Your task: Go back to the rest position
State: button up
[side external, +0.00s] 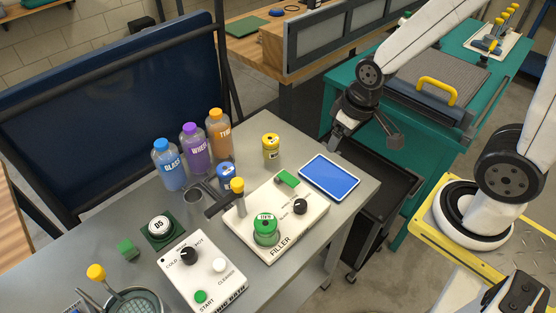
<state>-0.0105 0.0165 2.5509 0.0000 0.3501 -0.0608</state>
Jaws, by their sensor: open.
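My gripper (364,142) hangs from my arm in the upper right of the side external view, over the gap between the grey bench (270,127) and the teal cabinet (345,85). Its fingers are apart and I see nothing between them. It is beyond the bench's right edge, behind the blue-screened tablet (329,177), and touches nothing that I can make out.
A black cart (385,183) stands below my gripper.

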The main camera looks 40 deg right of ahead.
jog(key=shift+s+d+r+m, duration=0.15)
jog(key=shift+m, duration=0.25)
